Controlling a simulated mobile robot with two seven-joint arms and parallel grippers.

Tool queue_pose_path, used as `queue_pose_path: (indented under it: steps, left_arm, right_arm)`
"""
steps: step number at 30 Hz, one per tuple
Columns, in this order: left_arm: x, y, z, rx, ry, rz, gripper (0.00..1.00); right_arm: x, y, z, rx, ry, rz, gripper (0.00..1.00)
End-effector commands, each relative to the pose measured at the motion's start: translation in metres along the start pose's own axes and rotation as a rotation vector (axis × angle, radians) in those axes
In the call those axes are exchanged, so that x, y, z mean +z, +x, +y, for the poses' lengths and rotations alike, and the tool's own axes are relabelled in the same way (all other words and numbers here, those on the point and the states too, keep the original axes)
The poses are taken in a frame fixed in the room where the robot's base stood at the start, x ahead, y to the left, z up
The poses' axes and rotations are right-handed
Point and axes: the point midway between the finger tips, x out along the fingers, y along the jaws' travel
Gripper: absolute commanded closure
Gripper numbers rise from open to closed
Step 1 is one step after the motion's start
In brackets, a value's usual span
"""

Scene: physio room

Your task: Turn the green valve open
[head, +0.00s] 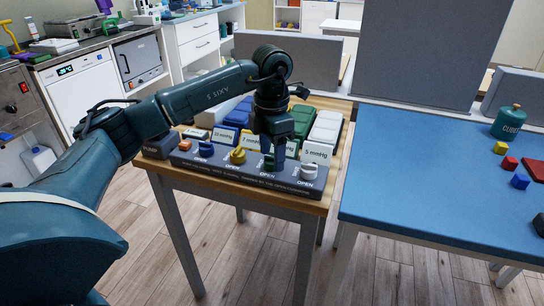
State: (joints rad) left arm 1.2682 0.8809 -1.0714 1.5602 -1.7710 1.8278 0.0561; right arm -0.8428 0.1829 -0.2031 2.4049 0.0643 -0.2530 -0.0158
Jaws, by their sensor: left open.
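The valve panel (235,177) is a long dark bar on the front of a wooden table, with "OPEN" lettering by its valves. It bears a blue valve (206,149), a yellow valve (238,156), a green valve (269,161) and a white valve (309,171). My left gripper (272,150) points down at the green valve and hides part of it. Its jaws are open, close above or around the valve; I cannot tell whether they touch it. My right gripper is not in view.
Behind the panel stand labelled pads, including green pads (301,120) and white pads (325,128). A blue-topped table (420,165) to the right holds a green container (508,122) and several coloured cubes. A grey partition (430,50) stands behind.

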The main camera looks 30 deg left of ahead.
Motion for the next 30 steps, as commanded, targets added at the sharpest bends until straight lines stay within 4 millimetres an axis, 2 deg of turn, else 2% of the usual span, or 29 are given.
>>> queue_pose_path:
  steps: [4,13,27,30]
  left_arm:
    - [-0.0002,0.0099,0.0000,0.000,0.000,0.000,0.45]
    - [0.0000,0.0111,-0.0001,0.000,0.000,0.000,0.45]
    - [0.0002,0.0107,-0.0002,0.000,0.000,-0.001,0.84]
    - [0.0003,0.0106,-0.0002,0.000,0.000,-0.001,0.89]
  right_arm:
    - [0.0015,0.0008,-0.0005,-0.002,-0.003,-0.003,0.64]
    - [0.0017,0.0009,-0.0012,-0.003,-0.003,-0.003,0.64]
    - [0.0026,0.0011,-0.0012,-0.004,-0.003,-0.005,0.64]
    - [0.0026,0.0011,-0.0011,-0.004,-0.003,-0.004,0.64]
